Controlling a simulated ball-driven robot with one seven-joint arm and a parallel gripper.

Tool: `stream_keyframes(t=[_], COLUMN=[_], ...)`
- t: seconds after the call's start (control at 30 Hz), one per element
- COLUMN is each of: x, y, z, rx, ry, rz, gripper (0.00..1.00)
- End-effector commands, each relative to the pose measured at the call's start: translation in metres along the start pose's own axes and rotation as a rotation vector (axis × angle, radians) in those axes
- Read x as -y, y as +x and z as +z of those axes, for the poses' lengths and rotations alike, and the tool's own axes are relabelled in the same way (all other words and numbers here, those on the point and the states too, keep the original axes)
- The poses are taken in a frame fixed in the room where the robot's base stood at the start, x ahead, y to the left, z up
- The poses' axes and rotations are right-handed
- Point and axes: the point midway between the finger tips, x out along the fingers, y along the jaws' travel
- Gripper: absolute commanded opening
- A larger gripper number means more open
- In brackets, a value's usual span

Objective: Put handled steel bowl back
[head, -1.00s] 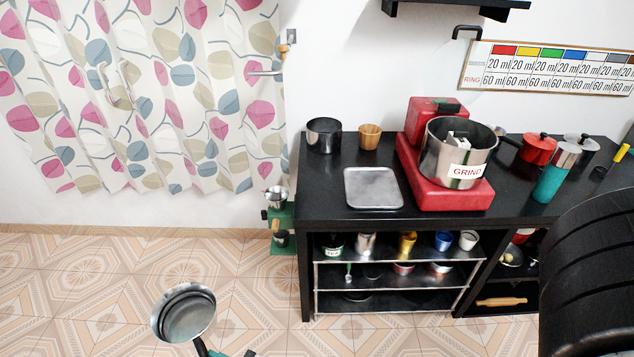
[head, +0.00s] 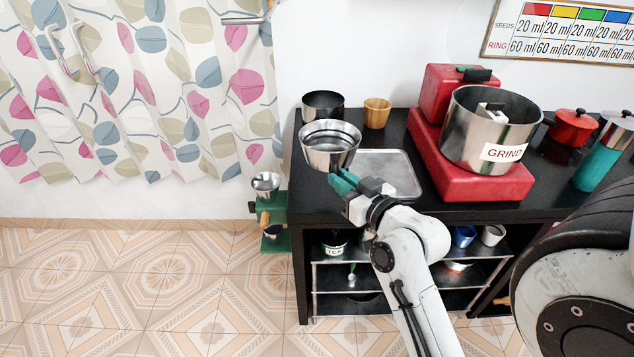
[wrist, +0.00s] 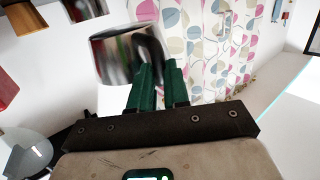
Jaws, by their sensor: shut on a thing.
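The handled steel bowl (head: 330,158) is held in the air above the left front of the black counter (head: 470,206), about upright in the head view. My gripper (head: 341,180) is shut on its dark handle, with the green fingers at the near side of the bowl. In the wrist view the bowl (wrist: 124,56) is beyond the green fingers of my gripper (wrist: 158,88), and its curved handle runs between them. The bowl partly covers the left edge of a square metal tray (head: 405,176). I cannot tell the exact height of the bowl above the counter.
A dark steel pot (head: 322,104) and a wooden cup (head: 377,112) stand behind the bowl. The red grinder (head: 480,184) with its GRIND-labelled pot (head: 465,140) stands to the right. A green device (head: 274,205) is at the counter's left side. Shelves below hold several cups.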

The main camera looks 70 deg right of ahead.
Motion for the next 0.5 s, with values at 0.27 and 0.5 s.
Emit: stream_keyframes(t=[0.27, 0.5], x=[-0.025, -0.032], y=[0.001, 0.056], z=[-0.003, 0.015], rx=[0.004, 0.004], ry=[-0.002, -0.002], rz=[0.051, 0.050], gripper=[0.00, 0.00])
